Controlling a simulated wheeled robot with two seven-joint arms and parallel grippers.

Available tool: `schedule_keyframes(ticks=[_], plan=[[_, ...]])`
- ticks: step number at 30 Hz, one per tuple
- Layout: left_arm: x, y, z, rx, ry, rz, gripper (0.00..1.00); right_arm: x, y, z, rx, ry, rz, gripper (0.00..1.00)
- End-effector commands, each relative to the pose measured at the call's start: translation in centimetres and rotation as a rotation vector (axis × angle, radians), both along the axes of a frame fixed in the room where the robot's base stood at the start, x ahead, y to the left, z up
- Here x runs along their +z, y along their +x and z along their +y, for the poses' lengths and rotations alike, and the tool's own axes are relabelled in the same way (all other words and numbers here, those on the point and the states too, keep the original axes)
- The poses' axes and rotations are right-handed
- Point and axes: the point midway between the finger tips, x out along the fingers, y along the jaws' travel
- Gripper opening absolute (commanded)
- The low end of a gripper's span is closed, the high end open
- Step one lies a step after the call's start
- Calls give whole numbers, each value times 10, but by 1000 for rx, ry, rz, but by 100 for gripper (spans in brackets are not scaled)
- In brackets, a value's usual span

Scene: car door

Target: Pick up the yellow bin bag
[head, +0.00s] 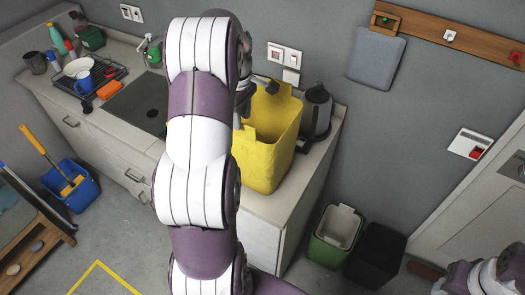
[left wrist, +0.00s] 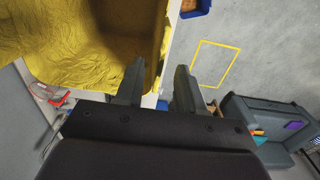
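The yellow bin bag (head: 268,140) stands upright and open-topped on the right end of the counter in the head view. It also fills the upper left of the left wrist view (left wrist: 80,50). My left gripper (head: 262,86) is at the bag's upper rim, partly hidden behind my own arm. In the left wrist view its two fingers (left wrist: 157,88) are apart, with the bag's edge between them in the picture. I cannot tell whether they touch the bag. My right arm shows at the lower right of the head view, but its gripper is not visible.
A dark kettle (head: 316,112) stands close right of the bag. A green bin (head: 335,232) and black bin (head: 376,255) stand on the floor. A blue bucket (head: 72,187) is at the left.

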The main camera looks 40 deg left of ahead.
Motion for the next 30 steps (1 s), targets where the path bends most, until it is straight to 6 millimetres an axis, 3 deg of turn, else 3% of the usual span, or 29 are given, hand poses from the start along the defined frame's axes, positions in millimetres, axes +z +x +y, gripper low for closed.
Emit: schedule_keyframes(ticks=[5, 9, 16, 17, 20, 30], plan=[[-19, -2, -5, -2, -4, 7, 38, 32, 1, 0, 0, 0, -2, 43], [-45, -1, -5, -2, -1, 3, 38, 37, 1, 0, 0, 0, -2, 43], [-51, -1, -5, -2, 0, 0, 38, 35, 0, 0, 0, 0, -1, 43], [-51, -1, -5, -2, 0, 0, 32, 35, 0, 0, 0, 0, -1, 43], [-51, -1, -5, -2, 0, 0, 0, 35, 0, 0, 0, 0, -1, 43], [-51, -1, -4, -2, 0, 0, 0, 34, 0, 0, 0, 0, -2, 43]])
